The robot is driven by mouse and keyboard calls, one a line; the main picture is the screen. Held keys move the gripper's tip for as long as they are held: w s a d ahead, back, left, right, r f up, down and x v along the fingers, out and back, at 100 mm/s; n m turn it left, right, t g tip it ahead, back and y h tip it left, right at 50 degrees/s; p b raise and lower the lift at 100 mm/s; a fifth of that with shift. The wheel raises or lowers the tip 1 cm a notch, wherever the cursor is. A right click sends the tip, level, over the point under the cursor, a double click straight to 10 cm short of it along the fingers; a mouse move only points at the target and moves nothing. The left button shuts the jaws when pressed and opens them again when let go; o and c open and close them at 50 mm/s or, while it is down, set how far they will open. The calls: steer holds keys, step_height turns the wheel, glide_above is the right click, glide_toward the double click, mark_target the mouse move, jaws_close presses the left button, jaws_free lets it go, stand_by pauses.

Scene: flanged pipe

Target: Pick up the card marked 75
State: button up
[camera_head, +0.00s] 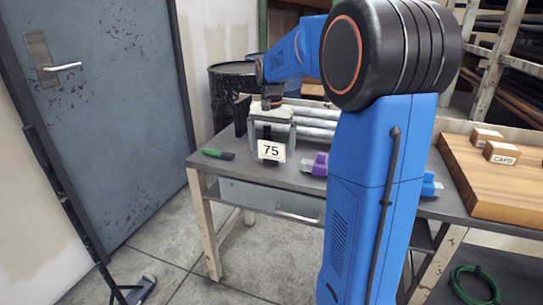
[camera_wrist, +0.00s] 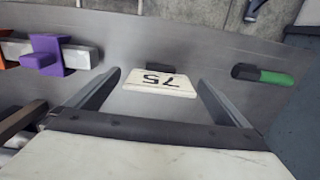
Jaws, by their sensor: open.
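The white card marked 75 (camera_head: 271,150) faces the body camera near the table's front edge. In the wrist view the card (camera_wrist: 160,83) shows upside down, with a small dark piece (camera_wrist: 160,68) by its edge. My gripper (camera_head: 272,142) is over the table at the card, pointing down. In the wrist view my gripper (camera_wrist: 160,88) is open, its two grey fingers apart, one on each side of the card. I see no finger touching the card. How far the fingertips are from it in height I cannot tell.
A green-and-black tool (camera_head: 218,154) lies left of the card. A purple clamp (camera_head: 319,165) is to its right. Grey pipes (camera_head: 318,122) lie behind. A wooden board (camera_head: 490,180) with small boxes is at the right. My arm hides the table's middle.

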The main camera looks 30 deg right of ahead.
steer(key=shift+f, duration=0.95)
steer(key=c, duration=1.2)
steer(key=shift+o, duration=0.2)
steer(key=shift+r, duration=0.1)
